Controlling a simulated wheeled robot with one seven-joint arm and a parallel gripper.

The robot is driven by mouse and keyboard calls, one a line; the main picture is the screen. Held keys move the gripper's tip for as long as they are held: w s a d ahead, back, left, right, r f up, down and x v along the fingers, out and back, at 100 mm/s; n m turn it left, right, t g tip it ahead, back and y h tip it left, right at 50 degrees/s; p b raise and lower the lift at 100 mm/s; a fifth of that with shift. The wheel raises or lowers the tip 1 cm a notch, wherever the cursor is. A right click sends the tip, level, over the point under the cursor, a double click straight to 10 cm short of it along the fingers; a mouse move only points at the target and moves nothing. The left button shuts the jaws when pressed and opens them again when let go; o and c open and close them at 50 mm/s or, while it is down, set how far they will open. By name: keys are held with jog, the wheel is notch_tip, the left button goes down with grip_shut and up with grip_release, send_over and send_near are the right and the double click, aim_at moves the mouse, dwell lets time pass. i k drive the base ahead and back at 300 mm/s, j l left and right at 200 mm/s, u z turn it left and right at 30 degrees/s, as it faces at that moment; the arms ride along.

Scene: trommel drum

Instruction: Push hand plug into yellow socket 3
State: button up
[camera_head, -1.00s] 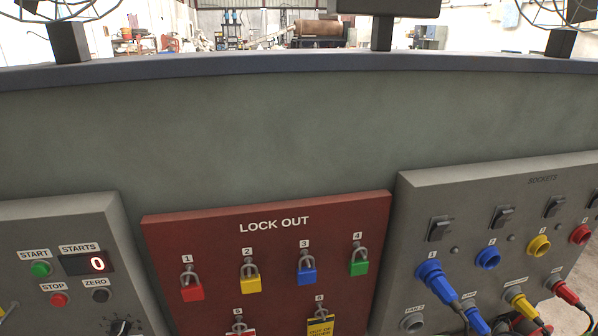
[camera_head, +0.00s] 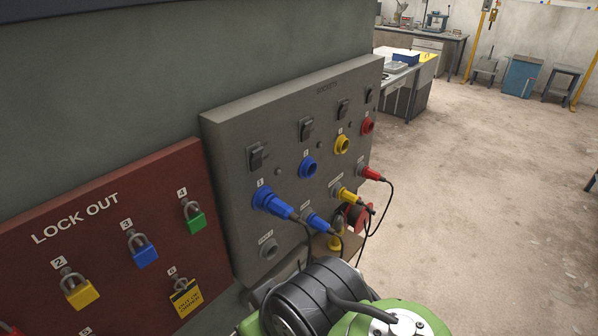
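The yellow socket (camera_head: 342,144) is third in the upper row of the grey SOCKETS panel and has no plug in it. Below it, a yellow plug (camera_head: 346,195) with a dark cable sits in the lower row. I cannot read its label, so I cannot tell if it is the hand plug. Green and black parts of my arm fill the bottom of the head view. My gripper's fingers do not show.
The grey panel (camera_head: 225,135) also holds an empty blue socket (camera_head: 308,167), blue plugs including one in socket 1 (camera_head: 271,202), and a red plug (camera_head: 371,174). Cables hang below. The LOCK OUT board (camera_head: 90,200) is left. Open floor (camera_head: 480,190) lies right.

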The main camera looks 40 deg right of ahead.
aim_at(343, 194)
jog(key=z, duration=1.65)
